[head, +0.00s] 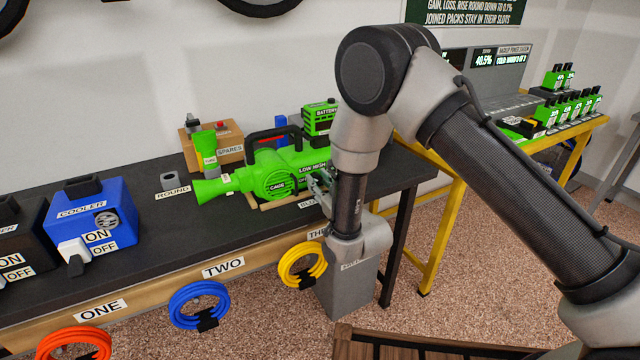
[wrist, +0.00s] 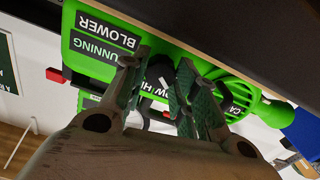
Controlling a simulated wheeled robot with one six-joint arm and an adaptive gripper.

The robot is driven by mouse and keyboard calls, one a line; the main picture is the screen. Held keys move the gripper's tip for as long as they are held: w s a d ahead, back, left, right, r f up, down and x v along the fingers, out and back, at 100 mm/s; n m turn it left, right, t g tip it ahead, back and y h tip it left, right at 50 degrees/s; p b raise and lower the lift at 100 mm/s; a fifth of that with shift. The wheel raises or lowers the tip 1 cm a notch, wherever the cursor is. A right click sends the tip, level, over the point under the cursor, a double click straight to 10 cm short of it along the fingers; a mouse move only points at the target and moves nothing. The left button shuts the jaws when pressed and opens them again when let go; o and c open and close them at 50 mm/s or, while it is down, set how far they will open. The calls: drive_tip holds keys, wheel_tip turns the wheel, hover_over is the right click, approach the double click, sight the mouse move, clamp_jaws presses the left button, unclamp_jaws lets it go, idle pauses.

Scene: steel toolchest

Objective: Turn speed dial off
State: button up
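The green blower (head: 290,170) lies on the dark bench top, with a nozzle pointing left and a LOW/HIGH label on its side. In the wrist view the blower (wrist: 85,45) appears upside down, with BLOWER and RUNNING labels. A dark knob, which looks like the speed dial (wrist: 160,71), shows between my fingertips; its setting cannot be read. My gripper (wrist: 158,78) is open, with one finger on either side of the knob; contact is unclear. In the head view my gripper (head: 320,184) is at the blower's near side, and my arm hides the blower's right end.
A blue cooler (head: 92,218) with an ON/OFF switch stands left on the bench (head: 165,235). A spares box (head: 228,148) and a battery unit (head: 319,117) stand behind the blower. Coloured hose coils (head: 199,304) hang along the front edge. A yellow-framed table (head: 445,215) is at right.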

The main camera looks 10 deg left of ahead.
drive_tip(key=shift+n, duration=0.7)
drive_tip(key=o, duration=1)
drive_tip(key=v, duration=1.2)
